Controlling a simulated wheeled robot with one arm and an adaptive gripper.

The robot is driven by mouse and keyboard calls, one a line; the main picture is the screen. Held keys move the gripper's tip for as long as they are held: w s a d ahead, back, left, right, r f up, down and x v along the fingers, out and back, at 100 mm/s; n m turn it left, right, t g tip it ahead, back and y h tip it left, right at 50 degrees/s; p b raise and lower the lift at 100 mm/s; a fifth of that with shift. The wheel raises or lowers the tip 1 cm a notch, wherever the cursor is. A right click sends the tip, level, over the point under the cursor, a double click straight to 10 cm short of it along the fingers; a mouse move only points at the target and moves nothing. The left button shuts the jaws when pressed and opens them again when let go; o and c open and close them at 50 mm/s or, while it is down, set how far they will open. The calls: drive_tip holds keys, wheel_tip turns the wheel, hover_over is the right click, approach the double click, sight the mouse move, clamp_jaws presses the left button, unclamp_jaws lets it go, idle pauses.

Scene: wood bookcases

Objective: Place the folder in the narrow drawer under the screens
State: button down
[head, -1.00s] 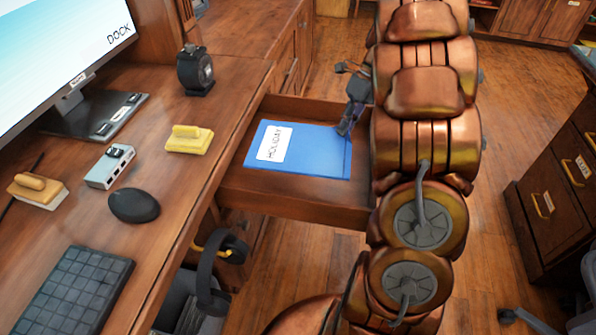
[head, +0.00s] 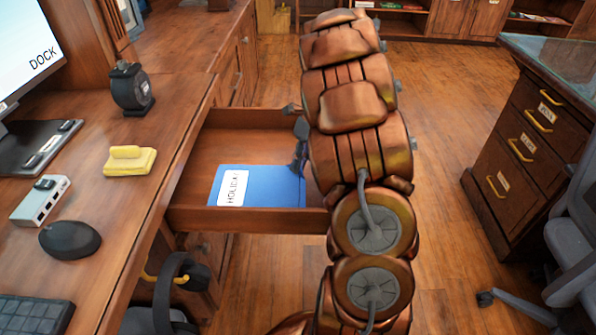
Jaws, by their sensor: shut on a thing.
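The blue folder (head: 263,188) with a white label reading roughly "HOLIDAY" is inside the outline of the open narrow drawer (head: 215,140), close to its near side wall. Its lower edge meets that wall's top line in the head view. My gripper (head: 299,163) is at the folder's right edge, shut on it. The fingertips are small and partly hidden by my copper arm. I cannot tell whether the folder touches the drawer floor. The screen (head: 30,50) with "DOCK" on it stands on the desk at the upper left.
A cabinet (head: 530,140) and chair (head: 575,240) stand right, across open floor.

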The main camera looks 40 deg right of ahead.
wheel_tip(320, 180, down, 2)
drive_tip(key=shift+f, duration=0.15)
drive_tip(key=c, duration=1.3)
unclamp_jaws()
